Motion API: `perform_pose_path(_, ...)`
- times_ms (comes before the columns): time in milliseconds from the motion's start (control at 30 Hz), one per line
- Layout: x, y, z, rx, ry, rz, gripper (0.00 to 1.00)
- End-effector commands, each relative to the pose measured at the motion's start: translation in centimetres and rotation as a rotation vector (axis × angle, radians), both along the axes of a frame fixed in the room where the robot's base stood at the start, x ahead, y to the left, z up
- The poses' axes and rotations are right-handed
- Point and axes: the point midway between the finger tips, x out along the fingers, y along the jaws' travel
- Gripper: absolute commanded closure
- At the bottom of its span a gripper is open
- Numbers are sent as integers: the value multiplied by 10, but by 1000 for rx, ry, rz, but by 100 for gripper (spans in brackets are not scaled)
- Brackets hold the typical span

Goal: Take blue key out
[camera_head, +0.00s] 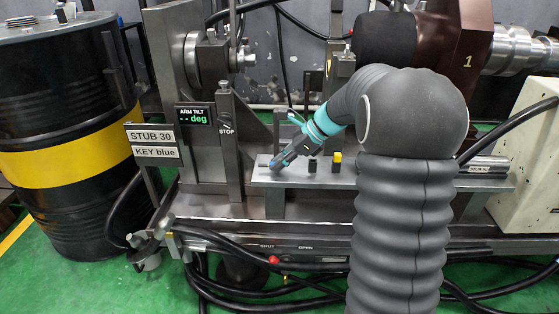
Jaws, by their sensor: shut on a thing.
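My gripper (277,164) reaches down to the left end of the grey shelf plate (375,178). Its fingers are closed at the plate. The blue key is hidden by the fingers; a small bluish patch shows at the fingertips, too small to make out clearly. A black key (312,165) and a yellow-topped key (337,161) stand upright in the plate, to the right of my gripper. A sign (154,144) at the left reads "STUB 30, KEY blue".
A display (195,116) reads "ARM TILT --deg". A steel post marked STOP (228,140) stands left of my gripper. A stub labelled "STUB 30" (482,168) lies at the right. A black and yellow drum (65,140) stands far left. Black hoses (215,240) run below.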

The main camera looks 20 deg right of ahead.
Motion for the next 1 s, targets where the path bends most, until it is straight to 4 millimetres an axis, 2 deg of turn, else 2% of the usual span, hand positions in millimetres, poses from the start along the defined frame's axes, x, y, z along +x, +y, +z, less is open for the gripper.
perform_pose_path(433, 0, 0, -5, 0, 1, -1, 100)
perform_pose_path(467, 0, 0, -4, 0, 1, -1, 73)
perform_pose_path(533, 0, 0, -4, 0, 0, 0, 55)
perform_pose_path(567, 0, 0, -4, 0, 0, 0, 51)
perform_pose_path(867, 0, -1, -4, 0, 0, 0, 51)
perform_pose_path(1000, -2, -7, 4, 0, -3, -1, 51)
